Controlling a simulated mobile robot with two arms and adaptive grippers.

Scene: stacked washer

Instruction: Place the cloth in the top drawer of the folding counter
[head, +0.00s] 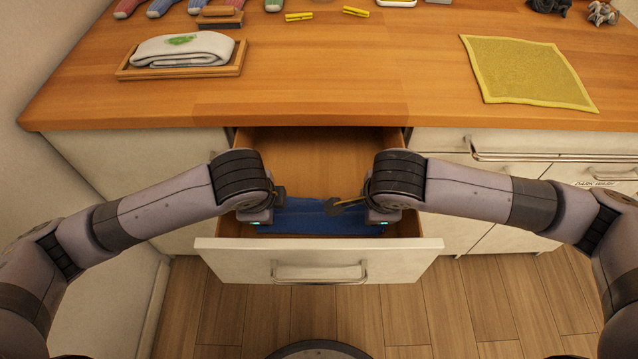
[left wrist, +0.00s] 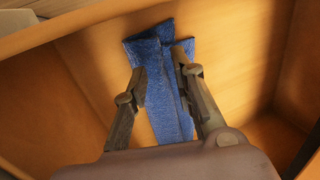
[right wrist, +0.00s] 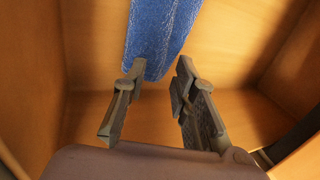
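The blue cloth (head: 312,222) lies folded along the front part of the open top drawer (head: 225,258), inside its walls. My left gripper (head: 281,195) is inside the drawer over the cloth's left part. In the left wrist view its fingers are apart, with the cloth (left wrist: 163,85) showing between and beyond them, not pinched. My right gripper (head: 340,207) is over the cloth's right part. In the right wrist view its fingers are apart, and the end of the cloth (right wrist: 155,40) lies just beyond the fingertips. Contact with the cloth is hard to tell.
On the wooden counter (head: 330,85) are a folded white towel (head: 180,50) on a wooden tray (head: 180,73), a yellow cloth (head: 525,72), yellow clips (head: 299,17) and a brush (head: 220,16). The counter's front edge is just behind both hands. Cabinet doors flank the drawer.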

